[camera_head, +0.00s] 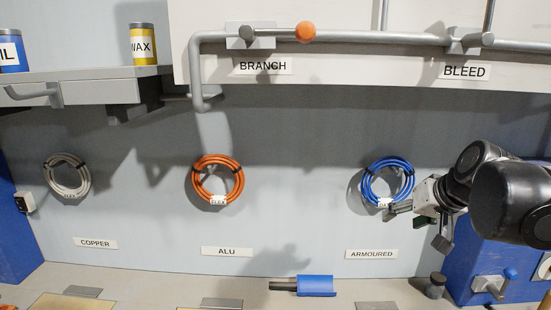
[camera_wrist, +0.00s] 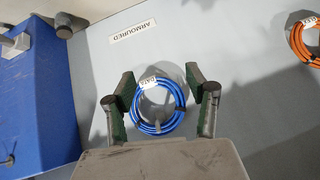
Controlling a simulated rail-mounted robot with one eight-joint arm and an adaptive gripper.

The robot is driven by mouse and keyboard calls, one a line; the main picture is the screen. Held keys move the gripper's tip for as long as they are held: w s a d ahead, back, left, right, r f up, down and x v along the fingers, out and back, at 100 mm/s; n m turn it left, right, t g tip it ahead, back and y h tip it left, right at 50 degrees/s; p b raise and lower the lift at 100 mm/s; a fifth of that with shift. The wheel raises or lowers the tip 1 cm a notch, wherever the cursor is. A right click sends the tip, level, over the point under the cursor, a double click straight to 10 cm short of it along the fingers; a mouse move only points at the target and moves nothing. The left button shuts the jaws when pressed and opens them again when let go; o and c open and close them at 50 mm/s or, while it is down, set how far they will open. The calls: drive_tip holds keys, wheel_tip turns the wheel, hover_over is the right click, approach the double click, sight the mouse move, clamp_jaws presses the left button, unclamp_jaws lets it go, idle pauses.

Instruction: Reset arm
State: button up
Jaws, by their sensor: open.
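My gripper (camera_head: 420,220) is at the right in the head view, beside the blue cable coil (camera_head: 388,181) on the wall above the ARMOURED label (camera_head: 371,254). In the wrist view my gripper (camera_wrist: 160,90) is open, with one finger on each side of the blue coil (camera_wrist: 158,104); whether they touch it I cannot tell. An orange coil (camera_head: 217,180) hangs above the ALU label (camera_head: 227,251). A grey coil (camera_head: 67,176) hangs above the COPPER label (camera_head: 95,243).
A pipe (camera_head: 360,36) with BRANCH and BLEED labels runs above. A shelf (camera_head: 80,88) with cans is at upper left. A blue cabinet (camera_head: 502,275) stands beneath my arm. A blue cylindrical object (camera_head: 316,286) lies on the bench. The wall between the coils is clear.

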drive_tip(key=s+a+f+n+b, duration=0.1)
drive_tip(key=s+a+f, duration=0.3)
drive_tip(key=s, duration=0.5)
drive_tip(key=s+a+f+h+b, duration=0.1)
drive_tip(key=s+a+f+b, duration=0.1)
drive_tip(key=s+a+f, duration=0.3)
drive_tip(key=s+f, duration=0.4)
drive_tip(key=shift+s+n+g+h+b, duration=0.2)
drive_tip(key=shift+n+g+h+b, duration=0.1)
drive_tip(key=shift+n+g+b, duration=0.1)
